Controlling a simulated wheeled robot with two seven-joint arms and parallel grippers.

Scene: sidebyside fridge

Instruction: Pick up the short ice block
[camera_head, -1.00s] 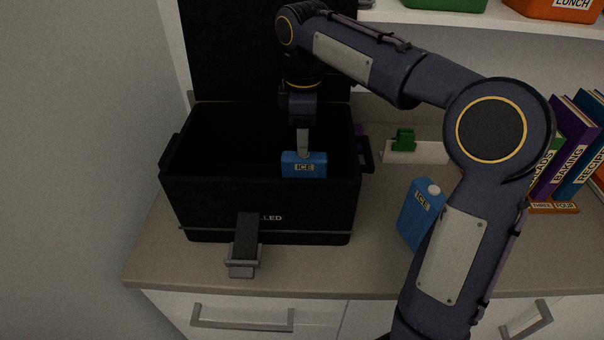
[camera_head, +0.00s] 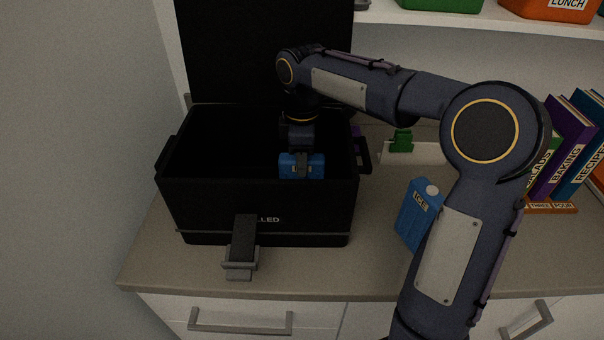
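A blue ice block (camera_head: 287,166) shows at the inside front of the open black cooler (camera_head: 200,210), its lower part hidden by the front wall. It looks low and wide, and its ICE label is mostly covered now. My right gripper (camera_head: 302,165) has come down over it from above. One dark finger lies across the block's front face; the other finger is hidden, so I cannot tell whether they grip it. A taller blue ice block (camera_head: 416,215) with a white cap stands on the counter right of the cooler, partly behind my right arm. My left gripper is not in view.
The cooler's dark lid (camera_head: 265,50) stands raised behind it. A latch (camera_head: 242,245) hangs at its front. Books (camera_head: 565,145) stand at the right, and a green clip (camera_head: 401,140) is at the back. A shelf with bins (camera_head: 553,8) runs above. The counter (camera_head: 375,270) is clear in front.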

